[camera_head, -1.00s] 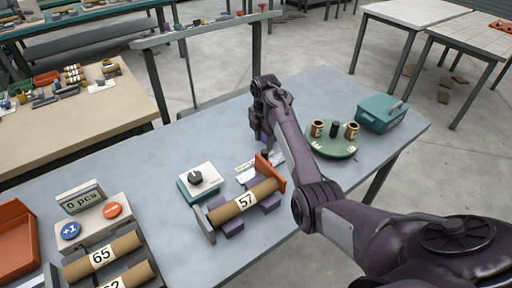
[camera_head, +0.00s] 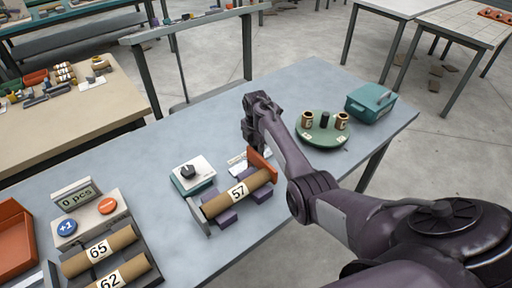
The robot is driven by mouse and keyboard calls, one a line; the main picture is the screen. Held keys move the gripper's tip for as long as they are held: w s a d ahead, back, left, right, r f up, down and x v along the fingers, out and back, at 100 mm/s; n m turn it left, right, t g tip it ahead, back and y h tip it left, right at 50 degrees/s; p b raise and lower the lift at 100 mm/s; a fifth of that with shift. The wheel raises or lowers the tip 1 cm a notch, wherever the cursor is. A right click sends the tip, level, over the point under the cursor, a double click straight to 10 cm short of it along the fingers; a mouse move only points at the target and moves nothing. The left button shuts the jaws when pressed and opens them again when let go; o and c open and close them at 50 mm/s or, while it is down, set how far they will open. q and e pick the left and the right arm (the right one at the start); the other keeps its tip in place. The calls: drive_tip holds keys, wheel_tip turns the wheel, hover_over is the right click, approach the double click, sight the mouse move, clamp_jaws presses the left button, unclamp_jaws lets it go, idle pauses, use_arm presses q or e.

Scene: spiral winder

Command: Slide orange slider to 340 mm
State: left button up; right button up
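The orange slider (camera_head: 263,163) is an upright orange plate at the right end of a measuring rig on the blue-grey table. A cardboard tube labelled 57 (camera_head: 215,208) lies on the rig's purple supports (camera_head: 226,217), its right end close to the slider. My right gripper (camera_head: 251,149) points down just behind the slider. Its fingers are dark, small and partly hidden by my arm, so I cannot tell whether they are open or touch the slider. No millimetre scale is readable. My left gripper is not in view.
A teal box with a black knob (camera_head: 189,172) stands left of the rig. A counter reading 0 pcs (camera_head: 76,199) and tubes 65 (camera_head: 98,250) and 62 (camera_head: 110,282) are at lower left. A green round tray (camera_head: 323,141) and teal case (camera_head: 371,104) stand to the right.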

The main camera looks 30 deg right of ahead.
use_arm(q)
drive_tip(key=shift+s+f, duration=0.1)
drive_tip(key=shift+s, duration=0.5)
use_arm(e)
clamp_jaws()
